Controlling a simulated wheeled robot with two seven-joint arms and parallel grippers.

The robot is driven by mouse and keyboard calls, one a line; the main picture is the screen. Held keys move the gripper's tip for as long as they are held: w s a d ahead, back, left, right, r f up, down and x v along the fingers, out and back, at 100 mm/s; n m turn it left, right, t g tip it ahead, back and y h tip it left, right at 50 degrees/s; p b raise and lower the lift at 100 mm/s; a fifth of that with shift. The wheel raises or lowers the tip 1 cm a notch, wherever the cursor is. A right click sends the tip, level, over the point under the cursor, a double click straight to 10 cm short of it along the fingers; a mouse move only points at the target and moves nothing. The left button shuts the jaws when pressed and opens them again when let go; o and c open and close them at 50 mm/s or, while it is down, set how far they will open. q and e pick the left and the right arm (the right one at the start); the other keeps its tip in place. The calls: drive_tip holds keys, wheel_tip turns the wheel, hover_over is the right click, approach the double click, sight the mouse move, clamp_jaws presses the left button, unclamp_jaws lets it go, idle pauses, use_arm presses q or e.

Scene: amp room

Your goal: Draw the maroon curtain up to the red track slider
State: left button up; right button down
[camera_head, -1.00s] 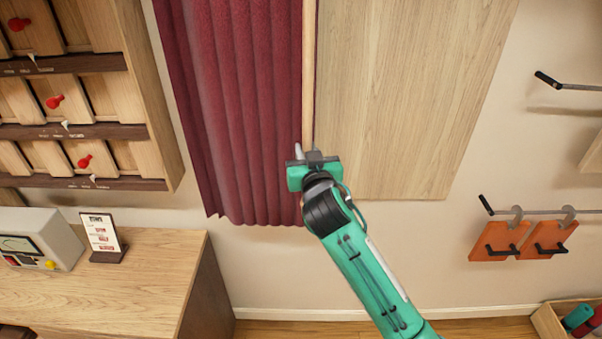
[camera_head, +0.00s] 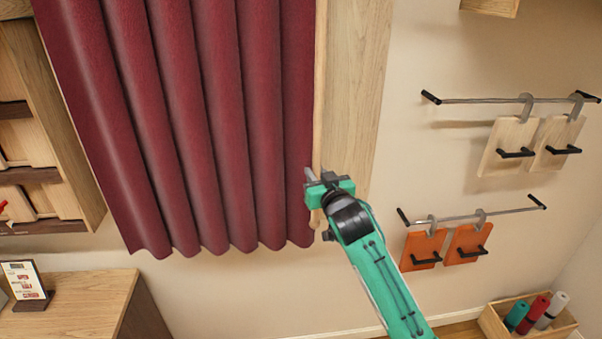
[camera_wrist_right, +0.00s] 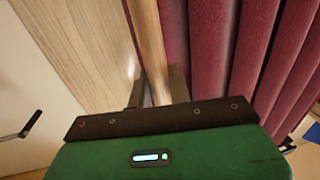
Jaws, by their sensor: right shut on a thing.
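The maroon curtain (camera_head: 205,120) hangs in vertical folds across the left and middle of the head view. A pale wooden rod (camera_head: 320,90) hangs along its right edge. My right gripper (camera_head: 320,180) is shut on this rod near its lower end, beside the curtain's lower right edge. In the right wrist view the rod (camera_wrist_right: 148,40) runs down between the fingers (camera_wrist_right: 155,90), with the curtain (camera_wrist_right: 205,45) to its right. The red track slider and the curtain's upper track are out of view. My left gripper is not in view.
A wooden panel (camera_head: 355,80) lies right of the rod. Wall rails with pale boards (camera_head: 508,140) and orange boards (camera_head: 423,248) are farther right. A box of rolls (camera_head: 545,325) stands at lower right. A shelf (camera_head: 70,180) and counter (camera_head: 80,305) are at left.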

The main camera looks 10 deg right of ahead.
drive_tip(key=shift+d, duration=0.6)
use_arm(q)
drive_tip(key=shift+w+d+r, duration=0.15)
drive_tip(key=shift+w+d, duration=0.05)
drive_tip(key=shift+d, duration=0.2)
use_arm(e)
drive_tip(key=c, duration=1.3)
unclamp_jaws()
drive_tip(key=shift+w, duration=0.1)
drive_tip(key=shift+c, duration=0.2)
